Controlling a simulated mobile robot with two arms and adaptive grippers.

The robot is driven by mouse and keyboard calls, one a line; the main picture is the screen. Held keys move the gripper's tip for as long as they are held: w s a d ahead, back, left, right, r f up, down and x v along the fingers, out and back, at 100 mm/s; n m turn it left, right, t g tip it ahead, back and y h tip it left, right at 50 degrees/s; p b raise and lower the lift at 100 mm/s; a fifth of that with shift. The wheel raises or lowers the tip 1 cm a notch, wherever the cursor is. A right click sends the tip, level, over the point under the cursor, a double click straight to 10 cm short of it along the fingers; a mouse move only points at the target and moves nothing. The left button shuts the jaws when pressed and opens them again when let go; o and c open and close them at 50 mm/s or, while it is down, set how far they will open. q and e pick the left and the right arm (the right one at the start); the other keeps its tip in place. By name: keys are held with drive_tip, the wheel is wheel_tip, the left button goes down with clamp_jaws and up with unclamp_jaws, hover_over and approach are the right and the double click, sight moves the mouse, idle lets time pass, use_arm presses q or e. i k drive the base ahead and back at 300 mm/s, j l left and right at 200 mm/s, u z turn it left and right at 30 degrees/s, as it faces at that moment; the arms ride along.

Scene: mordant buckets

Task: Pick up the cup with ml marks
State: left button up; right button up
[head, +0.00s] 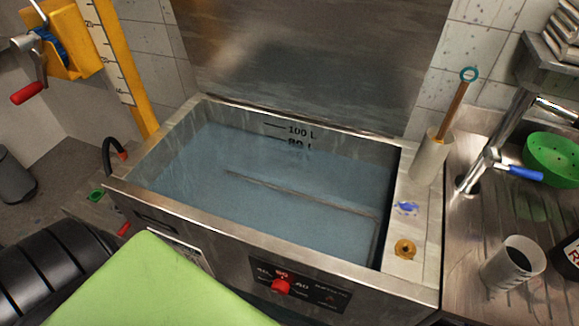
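A pale grey-white cup (513,262) stands on the steel drainboard at the lower right of the head view, right of the water-filled tank. Its inside looks dark, and any ml marks on it are too small to read. Neither of my grippers is in view.
The steel tank (420,290) holds bluish water and has litre marks inside. A tap with a blue lever (525,173), a green colander (553,158) and a dark bottle (568,258) are near the cup. A white cylinder holder (431,158) stands on the tank's right ledge.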

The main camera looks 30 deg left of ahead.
sight(519, 258)
drive_tip(key=u, duration=0.9)
drive_tip(key=k+z, duration=0.2)
drive_tip(key=z, duration=1.35)
